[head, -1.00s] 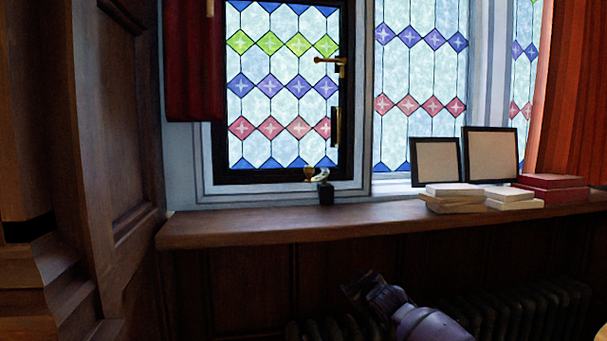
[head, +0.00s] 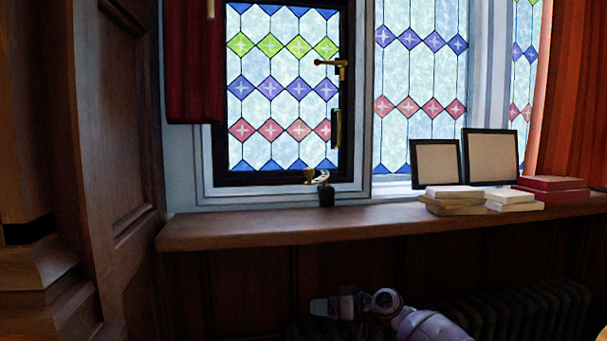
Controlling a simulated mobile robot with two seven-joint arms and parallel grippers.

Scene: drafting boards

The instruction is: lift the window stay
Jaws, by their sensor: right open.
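The stained-glass casement window (head: 283,179) stands in a black frame and looks shut. A small brass fitting (head: 309,176) at the bottom rail of this frame looks like the window stay; it is small, and a dark object on the sill partly covers the view around it. A brass lever handle (head: 330,64) and an upright brass piece (head: 336,128) are on the frame's right side. My right gripper (head: 318,307) is open and empty, below the sill and well apart from the fitting, pointing left. My left gripper is out of view.
Two picture frames (head: 437,162), white books (head: 455,191) and red boxes (head: 552,183) stand at right. A radiator (head: 530,310) is below. The sill's left part is clear.

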